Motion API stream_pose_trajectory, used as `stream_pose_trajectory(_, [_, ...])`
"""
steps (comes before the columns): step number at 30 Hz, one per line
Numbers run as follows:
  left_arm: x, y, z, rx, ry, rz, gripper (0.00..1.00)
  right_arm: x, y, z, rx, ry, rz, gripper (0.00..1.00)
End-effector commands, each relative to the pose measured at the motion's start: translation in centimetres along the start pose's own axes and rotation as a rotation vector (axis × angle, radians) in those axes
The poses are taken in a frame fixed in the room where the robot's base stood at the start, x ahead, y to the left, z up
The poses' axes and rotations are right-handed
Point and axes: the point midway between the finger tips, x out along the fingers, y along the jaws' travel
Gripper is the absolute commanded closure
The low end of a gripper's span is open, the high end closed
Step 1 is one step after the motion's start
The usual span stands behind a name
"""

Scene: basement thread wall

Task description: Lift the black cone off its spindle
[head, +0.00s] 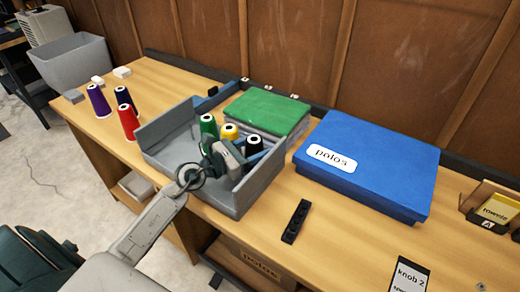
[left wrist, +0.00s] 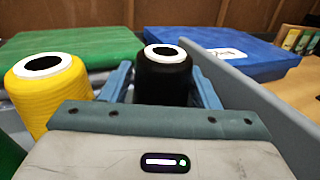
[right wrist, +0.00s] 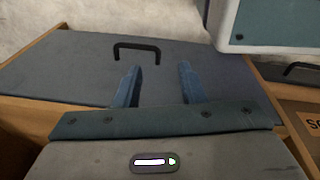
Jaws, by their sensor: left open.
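The black cone (left wrist: 164,78) stands upright in the left wrist view, with a white ring on top. My left gripper (left wrist: 163,84) is open, with one blue finger on each side of the cone; I cannot tell whether they touch it. In the head view the black cone (head: 253,146) is in the grey tray (head: 163,128), partly hidden by my left gripper (head: 240,157). The spindle is hidden under the cone. My right gripper (right wrist: 158,84) is open and empty in the right wrist view, in front of a grey panel with a black handle (right wrist: 137,50).
A yellow cone (head: 229,132) and a green cone (head: 208,126) stand close by in the tray. Purple (head: 98,101), red (head: 128,123) and navy (head: 124,98) cones stand left of it. A blue box (head: 370,170) and a green-topped stack (head: 268,110) lie behind and right.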

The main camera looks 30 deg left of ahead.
Motion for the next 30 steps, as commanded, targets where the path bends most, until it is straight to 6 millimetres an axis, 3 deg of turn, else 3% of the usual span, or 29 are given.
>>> stream_pose_trajectory(6, [0.0,0.0,0.0,0.0,0.0,0.0,0.45,0.1,0.0,0.1,0.0,0.0,0.0,0.64])
stream_pose_trajectory(12, [0.0,0.0,0.0,0.0,0.0,0.0,0.81,0.1,0.0,0.0,0.0,0.0,0.0,0.64])
stream_pose_trajectory(25, [0.0,0.0,1.0,0.003,-0.001,-0.001,0.81,0.0,0.1,0.1,0.0,0.008,0.0,0.64])
stream_pose_trajectory(30, [0.0,0.0,2.9,0.003,-0.002,0.0,0.81,1.7,0.1,2.0,0.003,-0.011,0.0,0.64])
